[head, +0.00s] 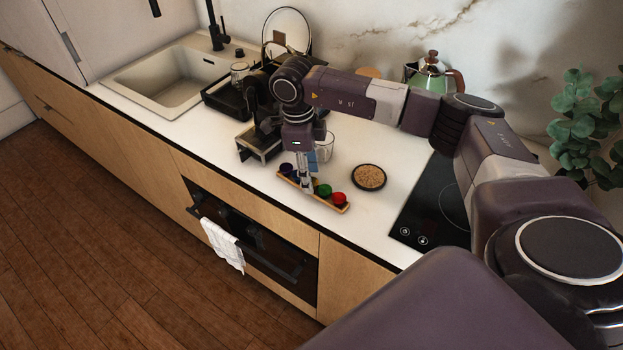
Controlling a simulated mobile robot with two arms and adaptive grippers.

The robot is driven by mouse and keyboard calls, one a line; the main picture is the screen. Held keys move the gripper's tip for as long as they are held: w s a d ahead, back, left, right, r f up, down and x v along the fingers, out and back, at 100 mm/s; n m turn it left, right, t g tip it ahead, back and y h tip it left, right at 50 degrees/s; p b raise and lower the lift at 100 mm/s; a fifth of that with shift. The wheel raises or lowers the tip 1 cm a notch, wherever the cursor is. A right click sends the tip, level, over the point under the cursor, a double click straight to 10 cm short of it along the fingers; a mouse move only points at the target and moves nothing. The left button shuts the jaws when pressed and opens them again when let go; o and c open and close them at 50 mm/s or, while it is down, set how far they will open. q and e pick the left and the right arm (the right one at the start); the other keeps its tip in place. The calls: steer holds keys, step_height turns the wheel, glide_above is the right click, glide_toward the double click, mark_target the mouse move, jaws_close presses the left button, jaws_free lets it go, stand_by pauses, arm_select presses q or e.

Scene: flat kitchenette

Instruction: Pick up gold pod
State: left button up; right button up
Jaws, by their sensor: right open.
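A small wooden tray (329,204) lies on the counter near its front edge. It holds a red pod (339,198) at its right end, a green pod (323,190) beside it, and a dark blue pod (286,169) towards the left end. My right gripper (307,186) points down over the middle of the tray, between the dark and green pods. It is open, with its fingertips at about pod height. I cannot make out a gold pod; the gripper covers that part of the tray. My left gripper does not show.
A round dark coaster (369,177) lies right of the tray, and a glass (325,147) stands behind it. A dark coffee machine (259,140) is partly hidden by my arm. A black cooktop (437,205), a green kettle (432,75) and a sink (170,85) are further out.

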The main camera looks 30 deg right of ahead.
steer(key=shift+f, duration=0.9)
steer(key=shift+c, duration=0.3)
steer(key=c, duration=0.7)
steer(key=shift+r, duration=0.1)
steer(key=shift+c, duration=0.4)
